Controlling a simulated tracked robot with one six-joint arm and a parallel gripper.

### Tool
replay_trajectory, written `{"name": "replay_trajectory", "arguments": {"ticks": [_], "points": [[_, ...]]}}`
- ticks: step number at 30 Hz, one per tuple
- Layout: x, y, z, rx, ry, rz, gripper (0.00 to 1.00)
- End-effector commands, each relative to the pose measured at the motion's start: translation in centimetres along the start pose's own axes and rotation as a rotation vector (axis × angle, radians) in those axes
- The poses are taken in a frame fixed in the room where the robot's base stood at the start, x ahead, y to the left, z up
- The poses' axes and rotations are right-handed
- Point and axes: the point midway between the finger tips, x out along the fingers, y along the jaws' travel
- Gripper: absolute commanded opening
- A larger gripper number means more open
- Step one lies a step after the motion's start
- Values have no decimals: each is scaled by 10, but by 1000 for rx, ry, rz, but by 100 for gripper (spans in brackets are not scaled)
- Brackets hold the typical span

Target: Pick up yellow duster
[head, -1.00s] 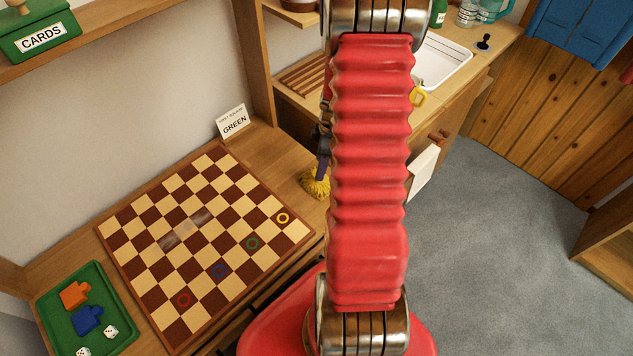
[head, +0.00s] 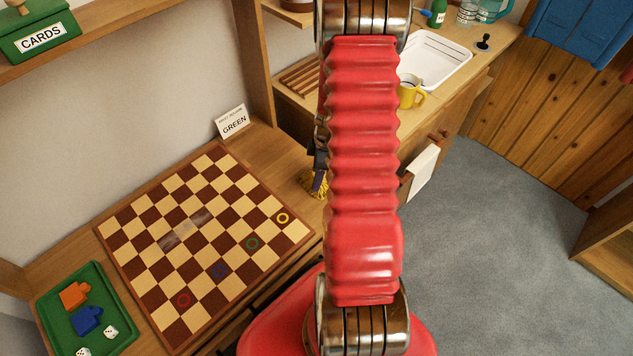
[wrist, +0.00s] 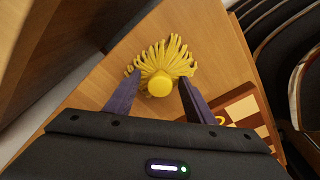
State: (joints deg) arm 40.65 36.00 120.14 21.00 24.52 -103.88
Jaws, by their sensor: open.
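The yellow duster (wrist: 161,70) stands on the wooden desk top in the wrist view, with a round yellow knob and a fringe of strands fanned out behind it. My gripper (wrist: 152,90) is open, with one dark finger to the left of the knob and one to the right. The fingers appear apart from the knob; the exact height gap cannot be told. In the head view the duster (head: 312,188) is mostly hidden behind my gripper (head: 319,172) and my red arm.
A checkered board (head: 200,235) with coloured rings lies left of the duster. A green tray (head: 88,318) and a sign card (head: 232,121) are also on the desk. A yellow mug (head: 409,92) stands by the white sink (head: 436,58). A wall borders the desk.

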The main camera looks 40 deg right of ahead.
Motion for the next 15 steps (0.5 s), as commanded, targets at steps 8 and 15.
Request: {"name": "replay_trajectory", "arguments": {"ticks": [8,15], "points": [[0,0,0,-1,0,0,49],[0,0,0,-1,0,0,41]]}}
